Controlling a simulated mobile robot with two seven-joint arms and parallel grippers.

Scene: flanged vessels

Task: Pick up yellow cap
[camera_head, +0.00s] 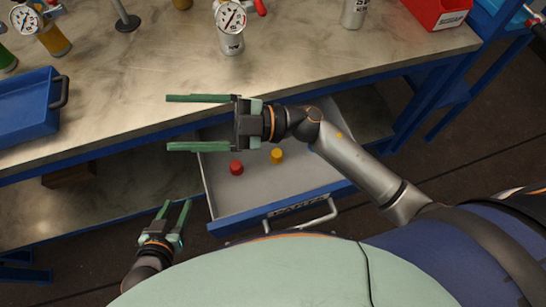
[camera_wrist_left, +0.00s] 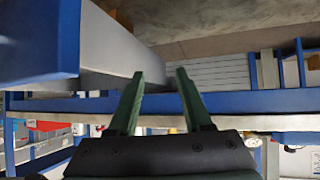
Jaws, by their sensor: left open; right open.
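The yellow cap (camera_head: 277,156) lies on the floor of an open drawer (camera_head: 240,205) in the head view. A red cap (camera_head: 236,168) lies just left of it. My right gripper (camera_head: 168,122) is open and empty, its fingers pointing left over the bench's front edge, above and left of the caps. My left gripper (camera_head: 178,207) is open and empty, lower down, left of the drawer and outside it. In the left wrist view my left gripper's fingers (camera_wrist_left: 160,77) are apart with nothing between them. The caps do not show in that view.
The workbench (camera_head: 340,65) carries pressure gauges (camera_head: 230,17), a blue tray (camera_head: 28,107) at left and a red bin (camera_head: 437,12) at upper right. The drawer handle (camera_head: 305,218) faces my body. My right forearm passes over the drawer's right part.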

